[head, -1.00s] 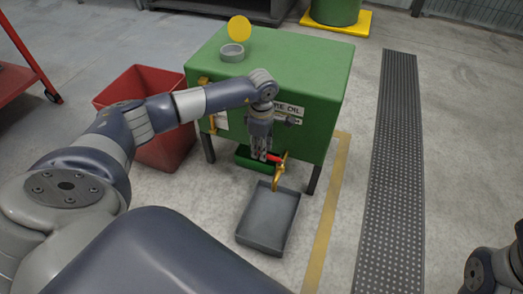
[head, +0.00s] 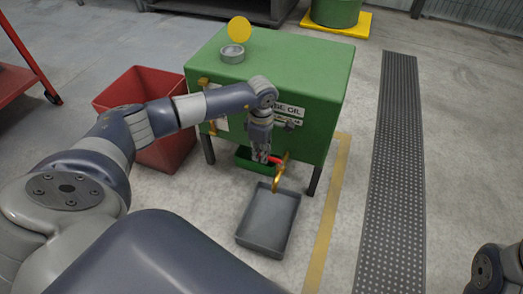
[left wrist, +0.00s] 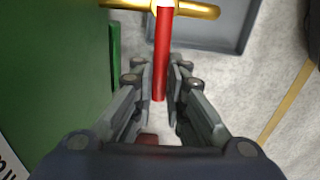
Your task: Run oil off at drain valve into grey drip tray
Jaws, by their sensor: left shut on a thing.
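The drain valve (head: 280,175) is a brass fitting with a red lever handle, low on the front of a green oil tank (head: 310,90). My left gripper (head: 262,158) points down and is shut on the red lever (left wrist: 162,50), which runs between its fingers in the left wrist view. The brass part (left wrist: 195,10) crosses the top of that view. The grey drip tray (head: 268,222) lies on the floor below and in front of the valve. Its bottom looks bare, and I see no oil stream. My right gripper is outside the views.
A small green tray (head: 243,160) sits under the tank, behind my gripper. A red bin (head: 170,150) stands left of the tank. A yellow floor line (head: 328,215) and a dark grating (head: 390,180) run along the right. The tank's top filler (head: 232,54) has a yellow lid standing up.

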